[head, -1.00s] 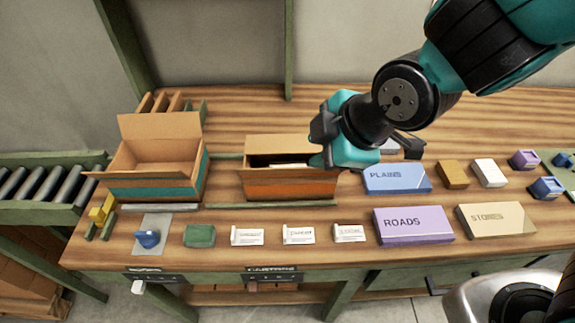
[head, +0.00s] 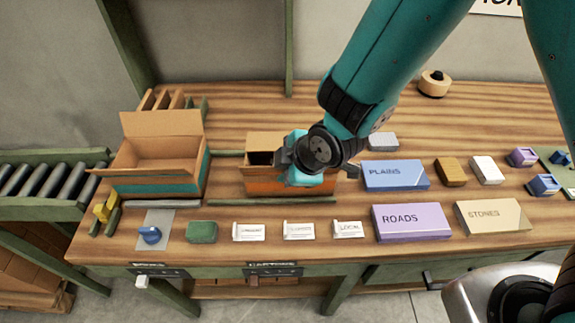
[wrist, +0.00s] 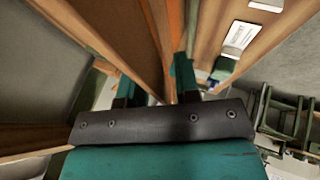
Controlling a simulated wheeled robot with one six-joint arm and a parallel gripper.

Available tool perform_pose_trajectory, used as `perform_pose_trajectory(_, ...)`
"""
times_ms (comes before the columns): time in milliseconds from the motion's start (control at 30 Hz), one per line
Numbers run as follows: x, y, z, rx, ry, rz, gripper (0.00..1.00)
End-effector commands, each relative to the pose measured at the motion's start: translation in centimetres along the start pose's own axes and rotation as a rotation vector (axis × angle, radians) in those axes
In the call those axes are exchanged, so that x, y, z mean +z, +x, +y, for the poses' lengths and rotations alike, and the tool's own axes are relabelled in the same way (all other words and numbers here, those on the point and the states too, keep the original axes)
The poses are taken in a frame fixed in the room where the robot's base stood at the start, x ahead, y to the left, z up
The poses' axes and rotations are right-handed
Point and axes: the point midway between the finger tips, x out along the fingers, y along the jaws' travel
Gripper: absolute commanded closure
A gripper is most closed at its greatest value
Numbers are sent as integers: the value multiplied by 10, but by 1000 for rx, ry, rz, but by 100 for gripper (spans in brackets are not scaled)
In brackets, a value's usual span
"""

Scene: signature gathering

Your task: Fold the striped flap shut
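The orange-banded carton (head: 262,186) stands open on the bench, left of the PLAINS box. Its back flap (head: 268,139) stands raised. I cannot make out stripes on any flap. My gripper (head: 302,180) is at the right part of this carton, covering much of its opening and front. In the wrist view, its two fingers (wrist: 153,84) are apart, with brown cardboard and the orange band (wrist: 175,30) beyond and between them. Whether the fingers touch a flap cannot be told.
A teal-banded open carton (head: 160,187) stands at the left with its flaps up. The PLAINS box (head: 396,177), ROADS box (head: 412,222) and STONES box (head: 494,217) lie to the right. Several white cards (head: 299,230) lie in front. The back of the bench is mostly clear.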

Motion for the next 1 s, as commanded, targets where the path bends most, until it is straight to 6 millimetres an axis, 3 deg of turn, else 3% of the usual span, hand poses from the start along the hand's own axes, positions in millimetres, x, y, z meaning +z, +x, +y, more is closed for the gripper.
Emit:
perform_pose_trajectory(133,0,0,0,0,0,0,70)
perform_pose_trajectory(267,0,0,0,0,0,0,98)
perform_pose_trajectory(300,0,0,0,0,0,0,100)
perform_pose_trajectory(667,0,-1,3,-22,12,-1,100)
perform_pose_trajectory(1000,1,-1,14,-207,91,-3,100)
